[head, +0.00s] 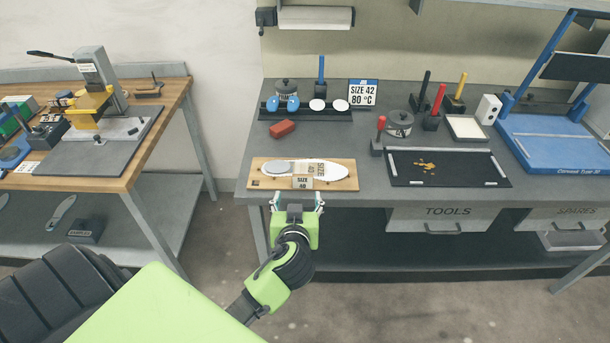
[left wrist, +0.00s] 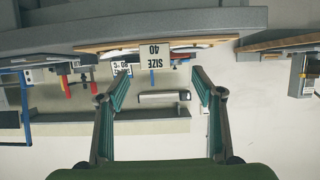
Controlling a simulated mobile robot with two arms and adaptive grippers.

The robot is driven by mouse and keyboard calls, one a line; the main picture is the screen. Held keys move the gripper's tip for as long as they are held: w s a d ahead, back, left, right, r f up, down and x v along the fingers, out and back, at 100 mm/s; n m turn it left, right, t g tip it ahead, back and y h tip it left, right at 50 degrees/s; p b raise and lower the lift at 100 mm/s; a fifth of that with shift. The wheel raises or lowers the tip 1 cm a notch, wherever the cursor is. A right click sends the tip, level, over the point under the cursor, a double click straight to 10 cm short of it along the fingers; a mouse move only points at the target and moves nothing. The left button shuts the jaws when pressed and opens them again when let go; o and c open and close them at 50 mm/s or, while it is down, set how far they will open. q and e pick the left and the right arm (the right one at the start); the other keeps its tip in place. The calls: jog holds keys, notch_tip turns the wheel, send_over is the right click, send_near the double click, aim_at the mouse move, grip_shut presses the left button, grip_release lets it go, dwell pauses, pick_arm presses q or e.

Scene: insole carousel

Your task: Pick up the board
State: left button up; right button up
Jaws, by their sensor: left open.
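The board (head: 264,183) is a flat wooden plate lying at the front edge of the grey workbench. It carries a white insole shape and a "SIZE 40" tag (head: 303,183) on its front edge. My left gripper (head: 297,201) is open and empty, just in front of the board and pointing at its front edge. In the left wrist view, the board (left wrist: 103,46) appears upside down beyond the open fingers (left wrist: 160,80), with the tag hanging at its edge. The fingers look apart from the board. My right gripper is in neither view.
The grey workbench (head: 375,178) holds a red block (head: 282,128), a black tray (head: 448,181) and a "SIZE 42" sign (head: 363,93). Drawers (head: 448,217) hang under its front edge. A wooden-topped table (head: 165,112) with a press stands at left. Bare floor separates them.

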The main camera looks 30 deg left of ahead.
aim_at(303, 182)
pick_arm(q)
jog(key=x, duration=0.4)
jog(key=shift+w+f+p, duration=0.1)
jog(key=shift+w+p, duration=0.25)
jog(key=shift+w, duration=0.25)
jog(key=p+x, duration=0.2)
jog(key=x, duration=0.2)
jog(key=shift+w, duration=0.35)
jog(key=shift+f, duration=0.15)
jog(key=shift+c, duration=1.2)
jog(key=c, duration=1.1)
jog(key=shift+w, duration=0.1)
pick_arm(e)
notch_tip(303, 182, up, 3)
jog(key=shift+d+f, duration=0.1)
